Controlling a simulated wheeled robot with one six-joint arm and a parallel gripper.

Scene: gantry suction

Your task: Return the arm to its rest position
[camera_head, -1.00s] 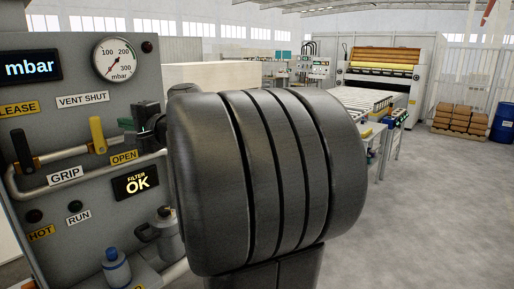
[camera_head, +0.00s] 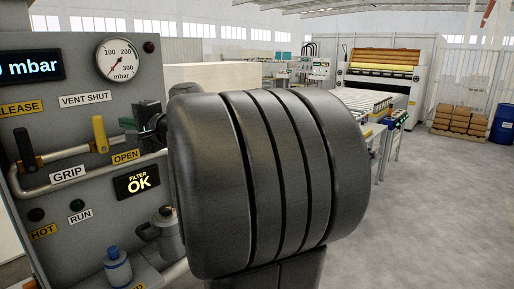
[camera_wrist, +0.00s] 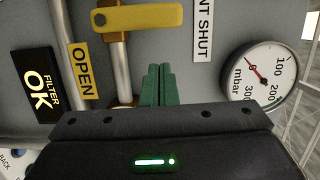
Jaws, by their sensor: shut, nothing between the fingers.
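My gripper's green fingers are shut together, with nothing between them, in the wrist view (camera_wrist: 158,85). In the head view my dark arm link fills the middle and hides part of the wrist. The yellow handle (camera_head: 99,135) stands upright above the OPEN label (camera_head: 126,157) there. The gauge (camera_head: 117,59) sits higher on the panel.
Behind stand a roller conveyor (camera_head: 368,100) and a large machine (camera_head: 385,65). Boxes on a pallet (camera_head: 460,120) and a blue barrel (camera_head: 503,123) are at right. The floor at right is clear.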

